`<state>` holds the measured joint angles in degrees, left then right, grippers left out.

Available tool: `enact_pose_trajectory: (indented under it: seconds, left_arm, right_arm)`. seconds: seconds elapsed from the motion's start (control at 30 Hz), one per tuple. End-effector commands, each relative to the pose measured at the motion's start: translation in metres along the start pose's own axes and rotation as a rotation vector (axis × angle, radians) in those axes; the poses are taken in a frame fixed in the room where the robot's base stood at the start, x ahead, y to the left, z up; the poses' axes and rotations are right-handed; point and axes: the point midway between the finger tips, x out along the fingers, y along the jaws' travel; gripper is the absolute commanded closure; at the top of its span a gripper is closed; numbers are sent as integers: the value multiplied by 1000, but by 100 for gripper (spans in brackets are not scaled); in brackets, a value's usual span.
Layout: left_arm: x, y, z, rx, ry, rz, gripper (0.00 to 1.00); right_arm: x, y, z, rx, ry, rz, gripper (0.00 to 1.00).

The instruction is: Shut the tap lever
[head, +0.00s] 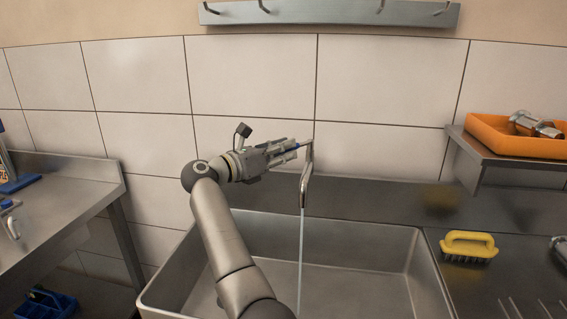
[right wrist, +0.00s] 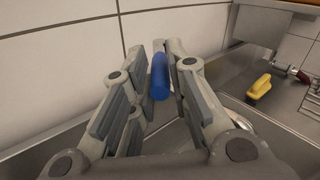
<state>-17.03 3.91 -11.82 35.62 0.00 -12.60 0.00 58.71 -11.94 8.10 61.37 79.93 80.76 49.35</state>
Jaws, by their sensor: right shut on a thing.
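The metal tap (head: 306,182) stands at the back of the sink, and a thin stream of water (head: 300,255) runs from its spout. My right gripper (head: 297,149) is at the top left of the tap, shut on the tap lever. The lever's blue grip (right wrist: 159,78) shows between the fingers in the right wrist view, where the gripper (right wrist: 162,68) also shows. In the head view the fingers hide most of the lever. My left gripper is not in view.
The steel sink basin (head: 390,246) lies below. A yellow brush (head: 469,245) rests on the right counter. A shelf at the right holds an orange tray (head: 487,132) with a metal item. A steel table (head: 75,195) is at the left, and a hook rail (head: 330,14) hangs above.

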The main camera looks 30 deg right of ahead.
Motion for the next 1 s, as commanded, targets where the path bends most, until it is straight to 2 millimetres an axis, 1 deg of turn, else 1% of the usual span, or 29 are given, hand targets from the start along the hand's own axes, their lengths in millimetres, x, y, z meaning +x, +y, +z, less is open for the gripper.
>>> enact_pose_trajectory:
  seconds: [0.03,0.3,0.9,0.93,1.0]
  left_arm:
    - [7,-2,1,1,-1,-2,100]
    - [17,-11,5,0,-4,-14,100]
    - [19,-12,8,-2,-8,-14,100]
    - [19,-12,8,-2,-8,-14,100]
    - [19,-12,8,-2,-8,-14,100]
  right_arm:
    - [-1,2,-7,-5,13,-15,100]
    - [0,2,-7,-6,27,-81,100]
    - [1,1,-6,-7,34,-101,100]
    - [1,1,-6,-7,34,-101,79]
    - [1,1,-7,-7,34,-101,70]
